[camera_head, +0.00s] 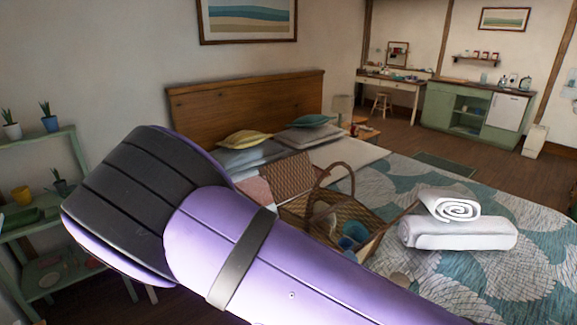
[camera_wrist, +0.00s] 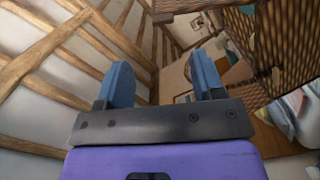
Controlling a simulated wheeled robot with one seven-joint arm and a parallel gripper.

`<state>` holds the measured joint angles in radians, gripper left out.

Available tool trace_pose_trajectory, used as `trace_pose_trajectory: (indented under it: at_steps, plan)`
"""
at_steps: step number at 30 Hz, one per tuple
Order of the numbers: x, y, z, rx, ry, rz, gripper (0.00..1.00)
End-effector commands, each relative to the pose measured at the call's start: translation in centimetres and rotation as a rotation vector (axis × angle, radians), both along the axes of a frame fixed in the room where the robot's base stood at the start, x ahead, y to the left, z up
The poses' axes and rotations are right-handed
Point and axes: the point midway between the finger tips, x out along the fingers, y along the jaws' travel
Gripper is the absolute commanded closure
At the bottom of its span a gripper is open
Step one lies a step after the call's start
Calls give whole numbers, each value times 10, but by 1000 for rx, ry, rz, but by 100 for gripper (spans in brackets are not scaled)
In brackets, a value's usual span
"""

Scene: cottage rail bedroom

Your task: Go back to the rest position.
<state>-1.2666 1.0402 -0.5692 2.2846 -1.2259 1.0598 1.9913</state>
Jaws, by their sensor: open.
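In the wrist view my gripper (camera_wrist: 162,82) is open, its two blue fingers apart with nothing between them. A wicker basket stands to the right of the fingers in the wrist view (camera_wrist: 292,40). My purple and black arm fills the lower left and middle of the head view and hides part of the bed.
The bed (camera_head: 510,215) carries rolled and folded white towels (camera_head: 460,235) right of the basket and pillows (camera_head: 250,157) at the headboard. A green shelf (camera_head: 70,150) with potted plants stands at the left. A green cabinet (camera_head: 440,107) and a desk stand at the back right.

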Motion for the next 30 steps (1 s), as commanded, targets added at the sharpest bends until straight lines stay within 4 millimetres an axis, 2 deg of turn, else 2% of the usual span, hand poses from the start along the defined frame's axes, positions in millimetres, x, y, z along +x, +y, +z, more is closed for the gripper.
trace_pose_trajectory:
  at_steps: [15,30]
  plan:
    - [-22,-52,60,296,279,-351,38]
    - [-55,-92,134,692,518,-475,38]
